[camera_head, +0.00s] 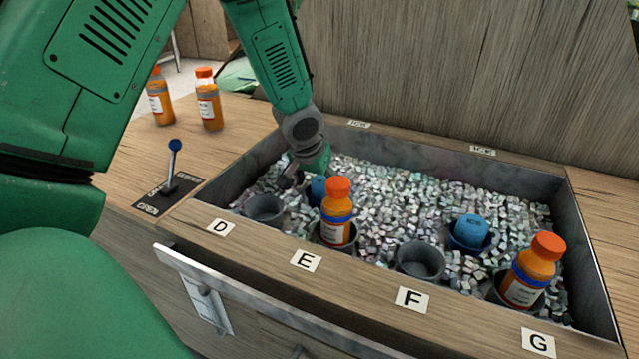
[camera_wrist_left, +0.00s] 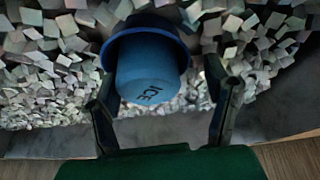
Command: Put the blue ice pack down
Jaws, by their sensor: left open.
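A blue ice pack marked ICE (camera_wrist_left: 150,75) sits in a dark blue cup (camera_wrist_left: 170,28) in the left wrist view. The same pack shows in the head view (camera_head: 317,188), partly hidden by my gripper and a bottle. My left gripper (camera_head: 304,176) is open around the pack; in the wrist view its fingers (camera_wrist_left: 160,90) stand on either side of it. I cannot tell whether they touch it. A second blue ice pack (camera_head: 472,228) sits in another blue cup (camera_head: 470,247) farther right. My right gripper is out of view.
The sunken bin (camera_head: 400,205) is full of ice cubes. Grey cups at D (camera_head: 265,208) and F (camera_head: 420,262) are empty. Orange bottles stand at E (camera_head: 337,213) and G (camera_head: 532,270). Two bottles (camera_head: 207,100) and a blue-knobbed lever (camera_head: 172,165) are at left.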

